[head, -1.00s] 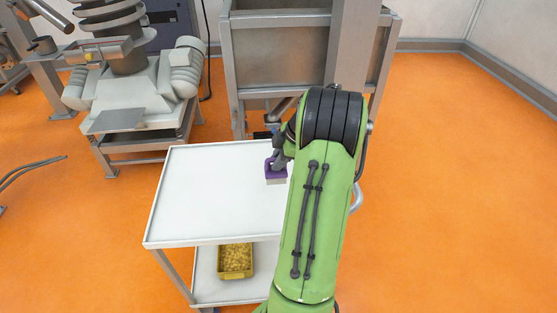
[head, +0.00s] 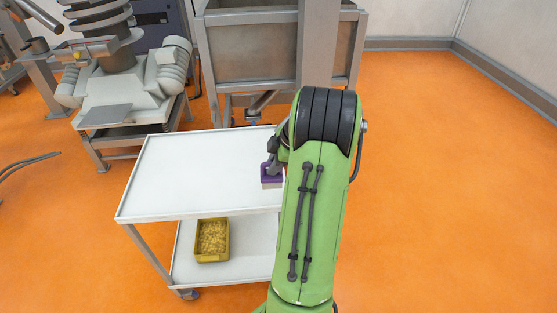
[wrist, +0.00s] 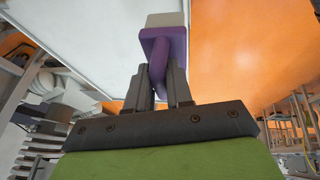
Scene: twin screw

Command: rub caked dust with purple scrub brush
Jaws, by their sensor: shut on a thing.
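The purple scrub brush (head: 271,172) has a purple body and a pale bristle block facing down. In the head view it is over the right part of the white cart's top (head: 195,175); I cannot tell whether it touches. My gripper (head: 271,162) is shut on the brush handle. In the wrist view the gripper fingers (wrist: 158,85) pinch the purple handle of the brush (wrist: 160,45). My green arm hides the cart's right side. I cannot make out any caked dust on the surfaces in view.
A yellow bin (head: 212,240) with yellowish contents stands on the cart's lower shelf (head: 255,255). A grey metal hopper (head: 260,50) stands behind the cart. A beige machine (head: 125,90) is at the back left. Orange floor is open to the right and left.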

